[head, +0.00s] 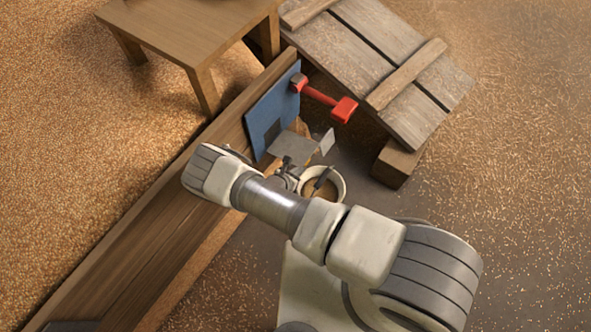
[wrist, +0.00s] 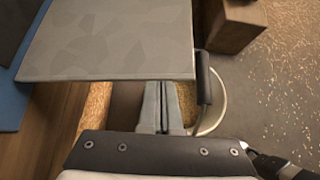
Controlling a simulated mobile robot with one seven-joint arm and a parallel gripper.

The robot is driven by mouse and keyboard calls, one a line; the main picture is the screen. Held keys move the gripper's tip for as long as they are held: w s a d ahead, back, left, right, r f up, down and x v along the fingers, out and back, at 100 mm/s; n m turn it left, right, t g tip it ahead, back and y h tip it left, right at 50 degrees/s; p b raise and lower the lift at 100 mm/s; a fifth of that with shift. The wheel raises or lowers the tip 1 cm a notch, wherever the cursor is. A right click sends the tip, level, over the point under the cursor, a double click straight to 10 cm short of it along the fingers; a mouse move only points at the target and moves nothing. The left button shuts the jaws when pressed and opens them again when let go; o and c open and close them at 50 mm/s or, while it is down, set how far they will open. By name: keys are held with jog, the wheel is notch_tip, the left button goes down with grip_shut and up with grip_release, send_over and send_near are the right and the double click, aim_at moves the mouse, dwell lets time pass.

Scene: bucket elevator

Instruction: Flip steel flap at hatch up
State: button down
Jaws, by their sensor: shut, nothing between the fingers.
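The steel flap (head: 293,148) is a flat grey plate standing out from the blue panel (head: 262,108) on the wooden wall, roughly level in the head view. A dark square patch, perhaps the hatch, shows on the panel behind it. In the wrist view the flap (wrist: 110,40) fills the upper left, its near edge crossing above my fingers. My gripper (wrist: 166,100) is shut and empty. Its fingers reach under the flap's near edge, which hides their tips. I cannot tell whether they touch the flap. In the head view my arm partly hides the gripper.
A pale round rim (head: 335,181), perhaps a bucket, is beside my gripper. A plank ramp (head: 385,65) on a wooden block (head: 396,166) stands behind right. A wooden table (head: 190,30) is beyond the wall.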

aim_at(300, 162)
notch_tip(300, 162, up, 3)
jog(key=shift+d+f+n+h, duration=0.1)
jog(key=shift+n+h, duration=0.3)
jog(key=shift+h, duration=0.1)
jog(key=shift+w+a+r+p, duration=0.15)
jog(key=shift+r+p, duration=0.25)
jog(key=shift+r, duration=1.1)
jog(key=shift+w+a+r+n+g+h, duration=0.1)
jog(key=shift+a+r+n+g+h, duration=0.1)
jog(key=shift+r, duration=0.35)
jog(key=shift+w+a+r+n+g+h, duration=0.1)
jog(key=shift+a+r+g+h, duration=0.1)
jog(key=shift+r, duration=0.3)
jog(key=r, duration=0.1)
jog(key=w+a+r, duration=0.1)
jog(key=a+r, duration=0.1)
jog(key=r, duration=0.1)
jog(key=shift+w+a, duration=0.1)
jog(key=shift+w, duration=0.05)
jog(key=shift+w+a+r, duration=0.35)
jog(key=shift+a+r, duration=0.2)
jog(key=shift+a, duration=0.05)
jog(key=shift+w+a+r, duration=0.35)
jog(key=shift+a+r, duration=0.2)
jog(key=shift+a, duration=0.15)
jog(key=p+v, duration=0.3)
jog(key=v, duration=0.9)
